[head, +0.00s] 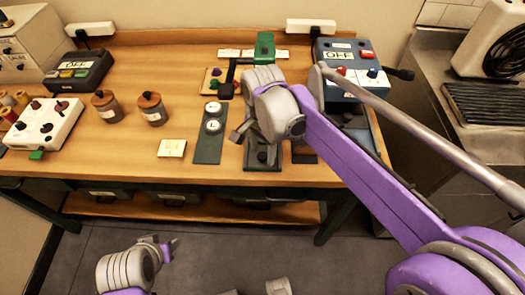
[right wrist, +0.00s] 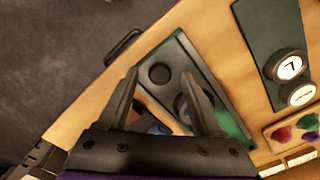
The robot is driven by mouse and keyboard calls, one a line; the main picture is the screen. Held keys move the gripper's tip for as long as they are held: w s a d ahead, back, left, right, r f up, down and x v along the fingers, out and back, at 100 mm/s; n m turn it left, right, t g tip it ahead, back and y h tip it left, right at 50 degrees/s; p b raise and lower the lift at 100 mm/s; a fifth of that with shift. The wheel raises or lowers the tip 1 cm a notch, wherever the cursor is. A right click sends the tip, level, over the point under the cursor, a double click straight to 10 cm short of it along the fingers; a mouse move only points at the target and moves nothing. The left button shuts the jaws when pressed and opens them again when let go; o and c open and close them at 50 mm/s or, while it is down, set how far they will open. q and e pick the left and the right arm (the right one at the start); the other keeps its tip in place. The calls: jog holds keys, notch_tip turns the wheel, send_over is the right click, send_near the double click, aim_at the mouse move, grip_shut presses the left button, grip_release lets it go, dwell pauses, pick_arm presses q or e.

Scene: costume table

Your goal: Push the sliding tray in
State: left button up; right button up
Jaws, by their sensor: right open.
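A dark, green-edged tray (head: 262,160) lies near the front edge of the wooden table, partly hidden by my right arm. It looks like the sliding tray. In the right wrist view the tray (right wrist: 180,58) has a round dark recess or knob near its front end, and a second round part lies partly behind a finger. My right gripper (head: 241,132) is over the tray; in the right wrist view its two fingers (right wrist: 159,75) are apart with nothing held between them. I cannot tell whether they touch the tray. My left gripper (head: 165,248) is low, in front of the table; its jaws are unclear.
Left of the tray is a dark green plate (head: 208,150) with two round dials. A blue switch box (head: 350,68) is behind right. A drawer handle (right wrist: 124,46) juts from the table front.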

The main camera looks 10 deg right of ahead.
jog(key=shift+f, duration=0.3)
grip_shut()
dwell(1.3)
